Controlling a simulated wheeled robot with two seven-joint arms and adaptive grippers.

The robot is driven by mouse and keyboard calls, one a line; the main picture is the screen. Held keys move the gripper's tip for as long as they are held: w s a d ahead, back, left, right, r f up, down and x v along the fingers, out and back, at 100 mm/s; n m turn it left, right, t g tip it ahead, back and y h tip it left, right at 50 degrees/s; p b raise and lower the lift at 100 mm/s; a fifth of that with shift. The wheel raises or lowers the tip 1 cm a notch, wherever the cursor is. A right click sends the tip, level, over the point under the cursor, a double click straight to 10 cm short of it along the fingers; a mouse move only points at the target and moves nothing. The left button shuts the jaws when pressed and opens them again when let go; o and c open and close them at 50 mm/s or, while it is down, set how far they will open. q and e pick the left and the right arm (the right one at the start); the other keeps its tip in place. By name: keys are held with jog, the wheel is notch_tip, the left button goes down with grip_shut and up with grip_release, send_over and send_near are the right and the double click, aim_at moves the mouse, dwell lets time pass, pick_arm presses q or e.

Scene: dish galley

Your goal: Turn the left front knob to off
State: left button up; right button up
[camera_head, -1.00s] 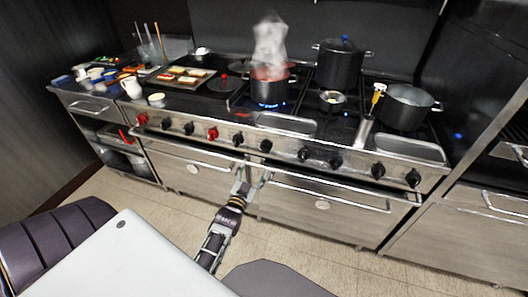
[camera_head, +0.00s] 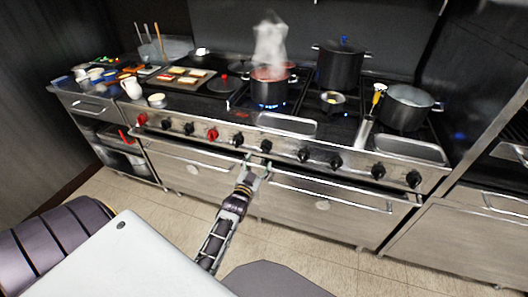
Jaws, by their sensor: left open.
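A row of knobs runs along the front panel of the range (camera_head: 285,150). Two are red, one at the far left (camera_head: 141,119) and one further right (camera_head: 212,134); the others are black. Black knobs (camera_head: 238,140) and (camera_head: 265,146) stand below the steaming pot's burner. Which one is the left front knob I cannot tell for sure. My left gripper (camera_head: 254,168) is open and empty, just below these two black knobs, in front of the oven handles' ends. It appears apart from the knobs. My right gripper is out of view.
A steaming pot (camera_head: 269,91) sits over a blue flame. A tall dark pot (camera_head: 339,68) and a wide pan (camera_head: 406,107) stand further right. Oven handles (camera_head: 330,193) stick out below the knobs. The tiled floor (camera_head: 310,245) before the range is clear.

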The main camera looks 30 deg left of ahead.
aim_at(264, 151)
pick_arm(q)
jog(key=shift+x, duration=3.75)
jog(key=shift+w, duration=0.35)
jog(key=shift+w+a, duration=0.1)
jog(key=shift+w, duration=0.05)
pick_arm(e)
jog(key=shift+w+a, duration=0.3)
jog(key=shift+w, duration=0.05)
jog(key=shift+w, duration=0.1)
